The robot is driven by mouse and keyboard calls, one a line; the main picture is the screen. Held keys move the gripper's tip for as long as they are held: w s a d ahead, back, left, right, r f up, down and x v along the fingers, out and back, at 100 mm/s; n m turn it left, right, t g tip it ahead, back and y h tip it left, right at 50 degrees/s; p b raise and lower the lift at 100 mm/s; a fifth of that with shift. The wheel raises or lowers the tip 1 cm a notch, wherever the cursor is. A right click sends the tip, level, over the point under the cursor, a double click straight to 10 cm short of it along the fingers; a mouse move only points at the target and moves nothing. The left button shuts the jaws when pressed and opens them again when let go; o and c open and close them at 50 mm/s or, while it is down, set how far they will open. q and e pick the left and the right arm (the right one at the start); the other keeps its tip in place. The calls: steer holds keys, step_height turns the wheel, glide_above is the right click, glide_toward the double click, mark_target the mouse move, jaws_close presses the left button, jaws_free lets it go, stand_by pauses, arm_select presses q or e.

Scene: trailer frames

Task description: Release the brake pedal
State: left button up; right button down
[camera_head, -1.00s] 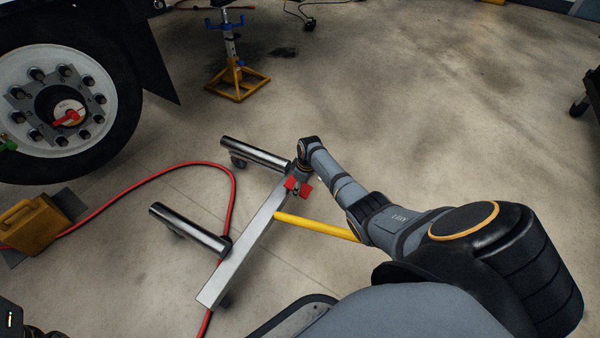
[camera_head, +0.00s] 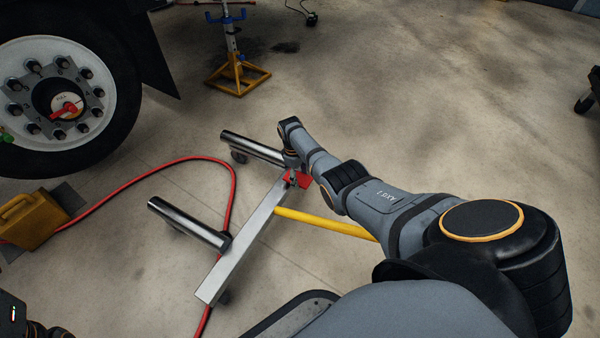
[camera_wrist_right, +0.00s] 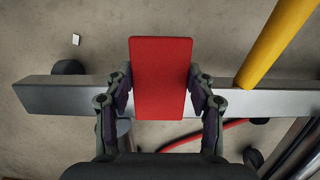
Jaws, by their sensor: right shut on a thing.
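The brake pedal is a flat red plate (camera_head: 304,181) at the far end of the steel beam of a wheeled dolly (camera_head: 240,245). My right arm reaches over it and partly hides it. In the right wrist view the red pedal (camera_wrist_right: 164,70) fills the middle, above the beam (camera_wrist_right: 60,95). My right gripper (camera_wrist_right: 161,88) has one finger on each side of the pedal and is shut on it. In the head view the right gripper (camera_head: 293,177) is small and dark at the pedal.
A yellow bar (camera_head: 325,222) runs from the beam toward me. Two steel rollers (camera_head: 190,224) stick out left. A red hose (camera_head: 145,180) passes under the dolly. A truck wheel (camera_head: 55,95), yellow wheel chock (camera_head: 32,222) and yellow jack stand (camera_head: 238,75) stand beyond.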

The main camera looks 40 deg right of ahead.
steer(key=shift+c, duration=2.2)
jaws_free()
step_height(320, 180, up, 12)
steer(key=w, duration=0.1)
steer(key=shift+w+a, duration=0.25)
steer(key=shift+a, duration=0.2)
